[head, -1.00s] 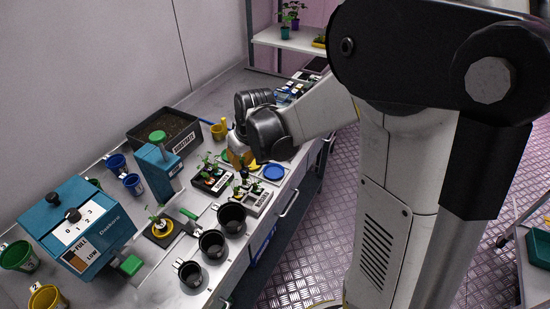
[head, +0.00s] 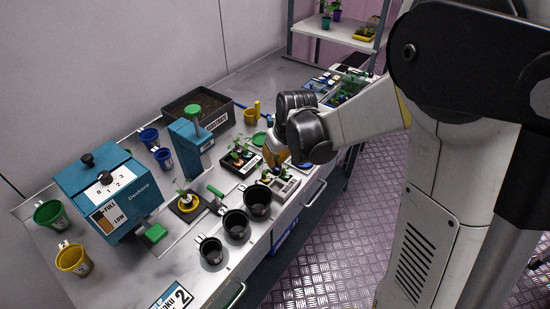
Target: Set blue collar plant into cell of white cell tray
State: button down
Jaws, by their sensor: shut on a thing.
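The white cell tray (head: 288,188) lies near the bench's front edge, with small plants in it. My gripper (head: 275,163), with orange-yellow fingers, points down just above the tray's far end. It is shut on a plant that is mostly hidden by the fingers and the leaves around them. I cannot make out its blue collar, or whether it touches a cell. A black tray (head: 230,168) with leafy plants stands just left of the white tray.
Several black pots (head: 235,224) stand left of the white tray along the front edge. A teal press-like device (head: 190,147) and a larger teal machine (head: 108,200) stand behind. A soil box (head: 215,121) is at the wall. A yellow cup (head: 251,115) stands beyond the trays.

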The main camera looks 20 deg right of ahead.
aim_at(276, 175)
jog(key=shift+f+b, duration=3.1)
jog(key=shift+f, duration=0.8)
jog(key=c, duration=1.5)
grip_release()
jog(key=shift+c, duration=0.2)
jog(key=shift+r, duration=0.1)
notch_tip(276, 175, up, 9)
jog(key=p, duration=0.7)
jog(key=shift+s, duration=0.1)
